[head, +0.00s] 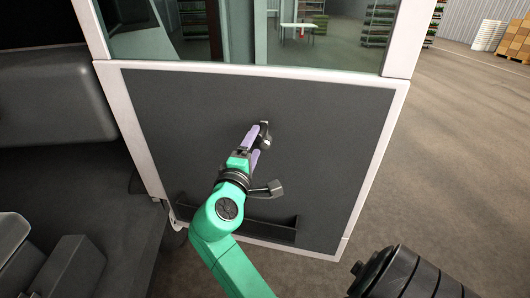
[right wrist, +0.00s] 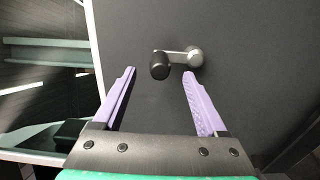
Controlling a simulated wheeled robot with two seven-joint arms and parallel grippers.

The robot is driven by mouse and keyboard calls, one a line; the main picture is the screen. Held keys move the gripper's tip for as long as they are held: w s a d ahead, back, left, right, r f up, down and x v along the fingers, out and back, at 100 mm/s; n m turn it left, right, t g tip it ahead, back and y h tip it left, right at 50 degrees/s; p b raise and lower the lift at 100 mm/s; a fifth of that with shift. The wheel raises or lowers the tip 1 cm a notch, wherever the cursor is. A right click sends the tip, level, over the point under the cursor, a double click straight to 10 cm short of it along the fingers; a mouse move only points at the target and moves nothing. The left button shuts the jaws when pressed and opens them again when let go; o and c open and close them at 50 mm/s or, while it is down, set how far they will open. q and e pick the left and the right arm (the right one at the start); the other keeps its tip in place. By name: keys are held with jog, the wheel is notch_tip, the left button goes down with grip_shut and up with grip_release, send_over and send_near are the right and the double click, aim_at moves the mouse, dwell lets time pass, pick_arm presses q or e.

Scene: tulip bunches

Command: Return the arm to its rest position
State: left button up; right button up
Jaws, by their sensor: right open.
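My right gripper (head: 257,141) comes up from the bottom of the head view on a green arm, in front of a dark grey door panel (head: 330,130) with a pale frame. Its two purple fingers are open. In the right wrist view the right gripper (right wrist: 157,88) points at a lever handle (right wrist: 178,57) on the panel. The handle has a dark knob on the left and a round metal base on the right. It lies just beyond the fingertips, with nothing gripped. In the head view the handle (head: 265,137) is partly hidden by the fingers. My left gripper is not in view.
A dark ledge (head: 255,222) runs along the lower part of the panel. Glass fills the door above. Open concrete floor (head: 440,160) lies to the right, with stacked boxes (head: 512,40) far back. Dark seat-like shapes (head: 50,95) stand at the left.

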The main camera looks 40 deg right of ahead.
jog(key=shift+s+a, duration=0.35)
jog(key=shift+a, duration=0.2)
